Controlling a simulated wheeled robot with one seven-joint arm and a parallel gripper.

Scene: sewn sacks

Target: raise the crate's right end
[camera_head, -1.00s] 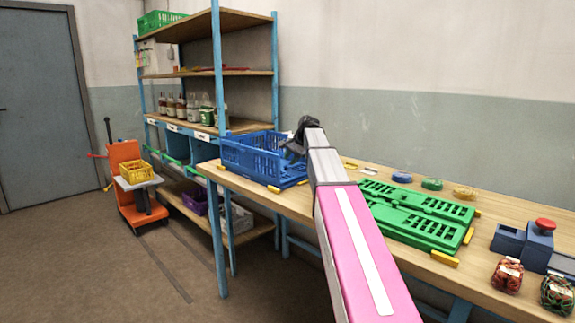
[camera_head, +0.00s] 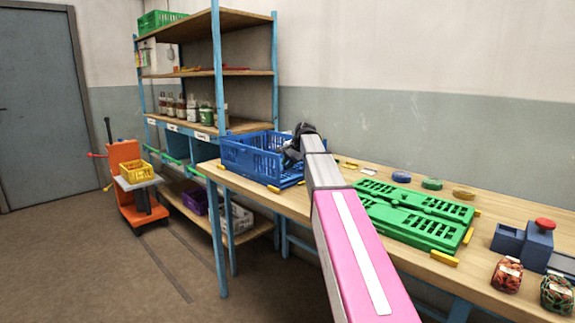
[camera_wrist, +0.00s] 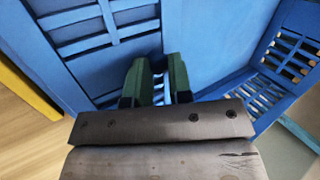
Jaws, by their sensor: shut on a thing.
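The blue crate (camera_head: 243,158) stands on the wooden table against the shelf side, with its slatted long side facing me. My gripper (camera_head: 288,158) is at the crate's right end, partly hiding it. In the wrist view my gripper (camera_wrist: 158,68) has its two green fingers close together, shut on a blue part of the crate between them. A slatted blue panel (camera_wrist: 85,30) lies to the left of the fingers, and a blue wall with slots (camera_wrist: 288,58) is to the right. The gripped edge is mostly hidden, and I cannot tell the end panel's exact tilt.
A folded green crate (camera_head: 415,217) lies on the table right of my arm. Yellow blocks (camera_head: 444,258), tape rolls (camera_head: 432,184), a box with a red button (camera_head: 538,240) and bagged goods (camera_head: 507,275) lie further right. A shelf rack (camera_head: 216,70) stands behind the crate.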

